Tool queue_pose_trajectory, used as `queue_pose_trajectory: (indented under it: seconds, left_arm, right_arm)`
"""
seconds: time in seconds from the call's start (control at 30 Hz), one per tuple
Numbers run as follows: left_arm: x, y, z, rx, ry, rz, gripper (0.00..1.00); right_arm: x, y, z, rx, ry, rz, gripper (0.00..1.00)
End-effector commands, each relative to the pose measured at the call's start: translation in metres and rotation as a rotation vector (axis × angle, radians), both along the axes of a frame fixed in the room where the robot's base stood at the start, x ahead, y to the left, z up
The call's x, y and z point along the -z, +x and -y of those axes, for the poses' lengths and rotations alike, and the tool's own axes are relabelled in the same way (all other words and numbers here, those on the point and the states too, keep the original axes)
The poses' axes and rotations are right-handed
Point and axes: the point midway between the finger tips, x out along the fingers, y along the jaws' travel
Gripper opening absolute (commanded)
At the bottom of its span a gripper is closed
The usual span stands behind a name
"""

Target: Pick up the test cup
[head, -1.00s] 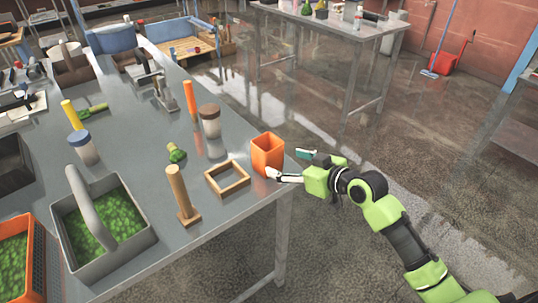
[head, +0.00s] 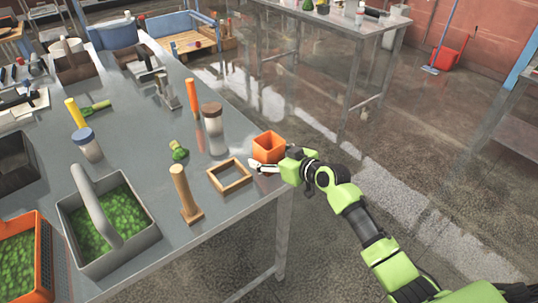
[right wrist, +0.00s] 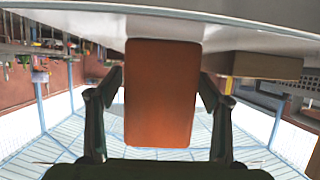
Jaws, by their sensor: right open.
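The test cup appears to be the orange square cup (head: 268,146), open at the top, near the right edge of the grey table. It also shows as an orange block (right wrist: 161,92) in the middle of the right wrist view. My right gripper (head: 275,163) is at the cup, reaching in from the right; its near finger crosses the cup's lower front. In the right wrist view the gripper (right wrist: 160,84) is open, with one finger on each side of the cup and a small gap on both sides. My left gripper is not in view.
A wooden square frame (head: 214,178) lies just left of the cup. Near it stand a wooden post (head: 184,192), a brown-lidded jar (head: 214,130) and a green item (head: 179,151). A grey basket (head: 143,240) holds green material.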

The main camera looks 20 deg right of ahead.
Motion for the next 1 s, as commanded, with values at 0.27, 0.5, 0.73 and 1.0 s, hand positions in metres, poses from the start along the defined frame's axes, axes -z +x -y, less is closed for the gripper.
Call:
queue_pose_trajectory:
  seconds: [0.27, 0.5, 0.73, 1.0]
  left_arm:
    - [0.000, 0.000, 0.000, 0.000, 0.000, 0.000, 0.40]
    - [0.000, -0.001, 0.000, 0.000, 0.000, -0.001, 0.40]
    - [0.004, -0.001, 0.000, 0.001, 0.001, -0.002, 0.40]
    - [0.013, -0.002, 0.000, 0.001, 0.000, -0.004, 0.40]
  right_arm:
    - [0.000, 0.000, 0.000, 0.000, 0.000, 0.000, 0.29]
    - [-0.001, 0.000, 0.000, 0.000, 0.000, 0.001, 0.29]
    - [-0.009, 0.000, 0.000, -0.001, -0.001, 0.003, 0.29]
    - [-0.053, -0.019, -0.001, -0.002, -0.003, 0.005, 0.29]
